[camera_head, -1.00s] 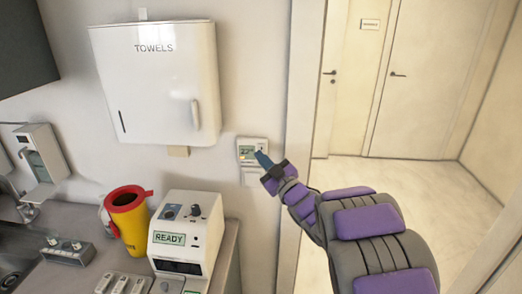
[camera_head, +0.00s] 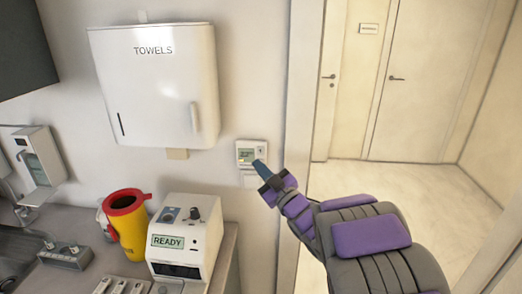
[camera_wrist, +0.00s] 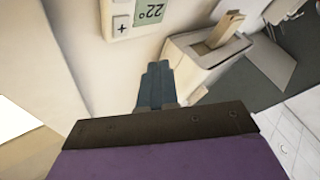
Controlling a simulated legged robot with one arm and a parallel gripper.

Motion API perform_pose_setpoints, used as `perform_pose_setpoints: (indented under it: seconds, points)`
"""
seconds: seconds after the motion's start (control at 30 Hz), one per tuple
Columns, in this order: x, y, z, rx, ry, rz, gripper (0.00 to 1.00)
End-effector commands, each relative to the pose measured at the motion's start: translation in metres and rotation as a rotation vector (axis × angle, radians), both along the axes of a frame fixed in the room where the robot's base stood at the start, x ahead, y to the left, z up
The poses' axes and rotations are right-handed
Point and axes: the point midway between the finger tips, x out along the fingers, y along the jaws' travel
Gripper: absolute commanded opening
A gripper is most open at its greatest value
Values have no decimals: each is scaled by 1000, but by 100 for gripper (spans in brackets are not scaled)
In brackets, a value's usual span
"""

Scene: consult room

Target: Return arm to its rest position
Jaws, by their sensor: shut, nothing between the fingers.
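My gripper (camera_head: 259,166) is at the end of my purple and grey arm, in front of the wall near the thermostat. In the wrist view my gripper (camera_wrist: 155,72) shows its blue fingers together, with nothing between them. The white thermostat (camera_head: 251,152) is on the wall just above and left of the fingertips. In the wrist view the thermostat (camera_wrist: 133,14) shows 22° and a plus button, and the fingertips are apart from it.
A towel dispenser (camera_head: 155,85) hangs on the wall. Below stand a white device (camera_head: 186,238) reading READY and a yellow bin with a red rim (camera_head: 130,230) on the counter. A door frame (camera_head: 297,130) is close to my arm. Open floor (camera_head: 400,190) lies beyond.

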Motion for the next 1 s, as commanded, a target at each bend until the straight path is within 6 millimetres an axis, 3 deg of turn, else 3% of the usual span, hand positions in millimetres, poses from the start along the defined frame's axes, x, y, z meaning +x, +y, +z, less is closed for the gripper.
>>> perform_pose_setpoints:
  seconds: [0.13, 0.23, 0.37, 0.53, 0.77, 1.0]
  points:
    - [3, -10, 0, -23, 34, -46, 0]
    - [9, -29, -5, -67, 111, -131, 0]
    - [9, -67, -14, -126, 252, -279, 0]
    - [-9, -119, -34, -184, 471, -466, 0]
    - [-71, -179, -66, -217, 796, -675, 0]
    - [-170, -214, -99, -226, 1164, -821, 0]
